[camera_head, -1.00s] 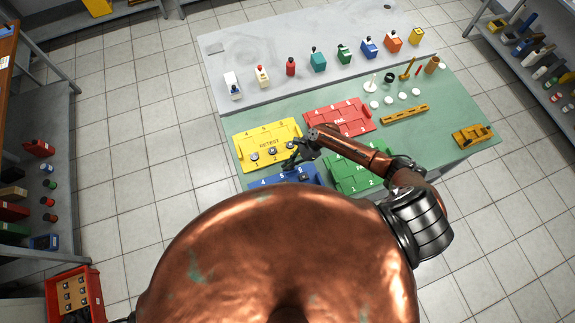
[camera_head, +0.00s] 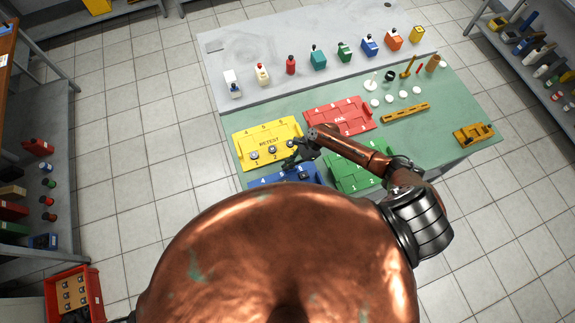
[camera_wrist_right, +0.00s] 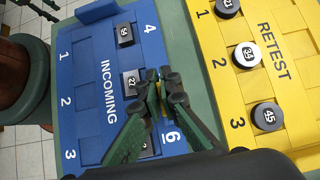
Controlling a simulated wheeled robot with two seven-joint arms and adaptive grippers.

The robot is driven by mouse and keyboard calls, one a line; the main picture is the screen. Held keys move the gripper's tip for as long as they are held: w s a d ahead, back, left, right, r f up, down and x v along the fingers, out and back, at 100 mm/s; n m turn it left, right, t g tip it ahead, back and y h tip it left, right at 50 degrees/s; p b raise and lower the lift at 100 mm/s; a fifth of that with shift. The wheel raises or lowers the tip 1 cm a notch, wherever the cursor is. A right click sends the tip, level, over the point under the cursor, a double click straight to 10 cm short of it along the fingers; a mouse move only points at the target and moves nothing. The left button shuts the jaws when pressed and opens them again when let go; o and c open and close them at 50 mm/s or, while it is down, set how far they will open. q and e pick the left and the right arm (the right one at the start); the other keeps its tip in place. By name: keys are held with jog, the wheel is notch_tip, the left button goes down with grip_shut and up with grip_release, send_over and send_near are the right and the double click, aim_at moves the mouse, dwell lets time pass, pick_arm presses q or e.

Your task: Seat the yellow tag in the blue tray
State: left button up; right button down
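The blue tray (camera_head: 262,182), marked INCOMING, lies at the front of the bench, partly hidden behind my body. In the right wrist view the blue tray (camera_wrist_right: 83,100) holds dark square tags by 4 (camera_wrist_right: 125,35) and 5 (camera_wrist_right: 131,83), and another dark piece (camera_wrist_right: 148,148) by 6, partly covered by a finger. My right gripper (camera_head: 291,162) is over the tray's right part. In the wrist view its fingertips (camera_wrist_right: 163,88) are close together beside the tag by 5. A small yellowish sliver shows between them; I cannot tell whether it is the yellow tag. My left gripper is not in view.
The yellow RETEST tray (camera_head: 250,132) holds round tags, seen close in the wrist view (camera_wrist_right: 270,75). A red FAIL tray (camera_head: 325,108) and a green tray (camera_head: 345,178) lie beside it. Several bottles stand along the back. Green mat is free at the right (camera_head: 440,110).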

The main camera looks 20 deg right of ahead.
jog(key=shift+f+b, duration=0.45)
jog(key=shift+f, duration=0.4)
jog(key=c, duration=2.1)
grip_release()
jog(key=v, duration=1.2)
jog(key=shift+s+f, duration=0.1)
jog(key=shift+s, duration=0.05)
